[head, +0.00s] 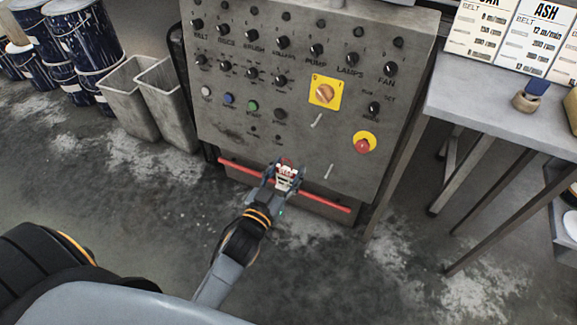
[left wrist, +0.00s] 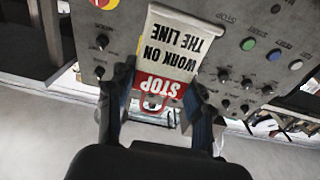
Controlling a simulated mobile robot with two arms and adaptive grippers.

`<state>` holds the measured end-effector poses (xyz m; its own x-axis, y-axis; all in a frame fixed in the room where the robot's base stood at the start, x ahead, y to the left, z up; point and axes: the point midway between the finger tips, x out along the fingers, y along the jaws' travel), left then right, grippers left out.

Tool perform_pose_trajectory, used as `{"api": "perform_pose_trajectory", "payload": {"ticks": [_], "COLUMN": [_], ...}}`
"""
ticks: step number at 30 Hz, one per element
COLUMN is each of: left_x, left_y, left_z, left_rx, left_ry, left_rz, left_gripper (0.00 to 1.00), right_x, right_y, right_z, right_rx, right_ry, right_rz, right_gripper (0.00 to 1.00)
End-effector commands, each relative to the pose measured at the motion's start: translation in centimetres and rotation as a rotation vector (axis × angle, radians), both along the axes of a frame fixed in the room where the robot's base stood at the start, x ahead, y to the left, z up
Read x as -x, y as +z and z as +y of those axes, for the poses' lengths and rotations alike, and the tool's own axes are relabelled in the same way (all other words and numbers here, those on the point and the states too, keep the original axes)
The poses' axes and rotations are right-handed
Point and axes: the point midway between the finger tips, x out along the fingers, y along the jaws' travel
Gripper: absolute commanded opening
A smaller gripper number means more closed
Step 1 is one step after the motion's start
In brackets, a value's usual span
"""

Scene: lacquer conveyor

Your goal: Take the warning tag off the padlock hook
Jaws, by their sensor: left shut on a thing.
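The warning tag (head: 286,182) is white with a red STOP band and is in my left gripper (head: 284,176), low in front of the control panel. In the left wrist view the tag (left wrist: 178,45) appears upside down, its red end between the two fingers (left wrist: 158,98), reading STOP WORK ON THE LINE. Two small pale hook-like pieces stick out from the panel, an upper one (head: 316,121) and a lower one (head: 328,171). The tag looks apart from both in the head view. I cannot tell which is the padlock hook. My right gripper is out of view.
The grey control panel (head: 222,125) has rows of knobs, a yellow rotary switch (head: 324,92) and a red emergency button (head: 363,145). A red bar (head: 325,202) runs along its foot. Grey bins (head: 130,98) stand left, a table (head: 500,106) right. Floor in front is open.

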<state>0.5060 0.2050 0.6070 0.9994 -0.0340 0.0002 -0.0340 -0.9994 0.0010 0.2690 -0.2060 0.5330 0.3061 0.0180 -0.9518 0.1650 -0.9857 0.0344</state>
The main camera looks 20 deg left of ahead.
Motion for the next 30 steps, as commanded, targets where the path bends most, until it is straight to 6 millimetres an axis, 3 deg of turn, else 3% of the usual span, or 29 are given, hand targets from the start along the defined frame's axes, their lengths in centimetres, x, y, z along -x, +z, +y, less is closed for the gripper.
{"api": "perform_pose_trajectory", "payload": {"ticks": [30], "left_x": [4.1], "left_y": [0.0], "left_z": [0.2], "left_rx": [-0.001], "left_ry": [0.001], "left_rz": [0.001], "left_gripper": [0.24], "right_x": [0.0], "right_y": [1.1], "right_z": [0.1], "right_rx": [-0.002], "right_ry": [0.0], "right_rz": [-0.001], "right_gripper": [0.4]}}
